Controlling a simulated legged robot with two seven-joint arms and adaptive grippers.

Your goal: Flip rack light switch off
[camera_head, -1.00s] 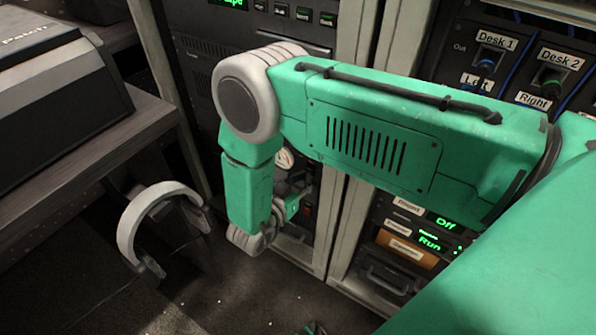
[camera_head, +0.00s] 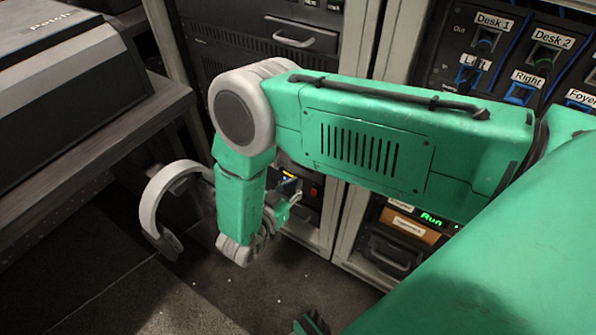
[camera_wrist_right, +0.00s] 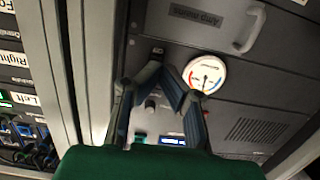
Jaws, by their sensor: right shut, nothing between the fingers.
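My right gripper (camera_head: 284,208) is shut and empty, in front of the lower part of the middle rack. In the right wrist view its dark fingers (camera_wrist_right: 164,80) meet in front of a grey panel. A white round gauge (camera_wrist_right: 205,75) is just right of the fingertips, and a small knob (camera_wrist_right: 150,103) shows between the fingers. I cannot tell which control is the rack light switch; the fingers hide part of the panel. In the head view, a red control (camera_head: 315,191) and a small yellow light (camera_head: 288,175) show beside my forearm. My left gripper is not clearly seen.
A grey rack post (camera_wrist_right: 75,70) stands left of the fingers in the wrist view. A drawer handle (camera_wrist_right: 250,30) sticks out at upper right. Headphones (camera_head: 160,205) hang by the desk (camera_head: 90,140) at left. A patch panel (camera_head: 500,60) with cables is at right.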

